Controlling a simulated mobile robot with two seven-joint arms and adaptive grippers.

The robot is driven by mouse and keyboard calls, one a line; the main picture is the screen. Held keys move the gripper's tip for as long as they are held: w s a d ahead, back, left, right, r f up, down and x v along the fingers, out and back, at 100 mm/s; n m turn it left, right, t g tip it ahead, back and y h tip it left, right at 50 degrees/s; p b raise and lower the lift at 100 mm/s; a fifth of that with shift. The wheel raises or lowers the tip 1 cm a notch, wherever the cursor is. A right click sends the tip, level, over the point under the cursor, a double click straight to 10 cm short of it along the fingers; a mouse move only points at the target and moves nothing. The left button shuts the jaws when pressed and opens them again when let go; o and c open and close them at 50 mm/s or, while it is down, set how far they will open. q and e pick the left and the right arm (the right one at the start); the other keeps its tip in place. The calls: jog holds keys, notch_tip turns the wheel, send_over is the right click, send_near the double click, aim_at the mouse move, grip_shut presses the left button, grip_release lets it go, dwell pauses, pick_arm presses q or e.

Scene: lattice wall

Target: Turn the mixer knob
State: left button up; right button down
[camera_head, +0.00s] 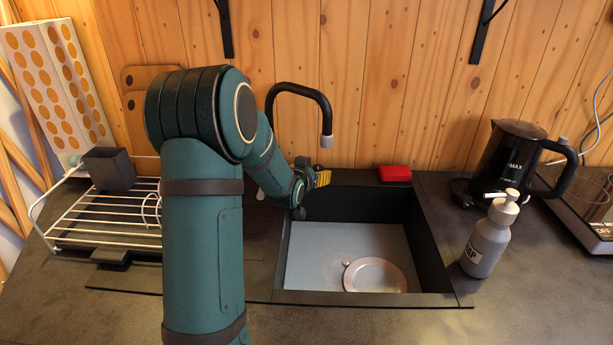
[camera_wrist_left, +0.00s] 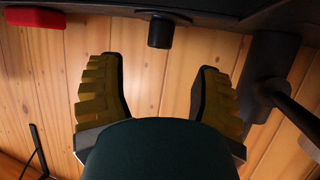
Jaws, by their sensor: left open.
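The black tap (camera_head: 305,90) arches over the sink in the head view; its base is hidden behind my left arm. In the left wrist view, which is upside down, a short black cylinder (camera_wrist_left: 160,32) stands on the counter and looks like the mixer knob. A thicker black post (camera_wrist_left: 270,70), likely the tap body, is to its right. My left gripper (camera_head: 320,178) is beside the tap at the sink's back left. In the wrist view its yellow-padded fingers (camera_wrist_left: 157,65) are open and empty. The cylinder is in line with the gap between them, apart from both. My right gripper is not in view.
The sink (camera_head: 320,240) holds a pinkish plate (camera_head: 375,277). A red block (camera_head: 395,173) sits behind it. A soap bottle (camera_head: 488,240) and black kettle (camera_head: 510,160) stand at right. A white dish rack (camera_head: 100,222) is at left. The wooden wall (camera_head: 350,60) closes the back.

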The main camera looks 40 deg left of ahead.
pick_arm(q)
jog(key=shift+v, duration=1.9)
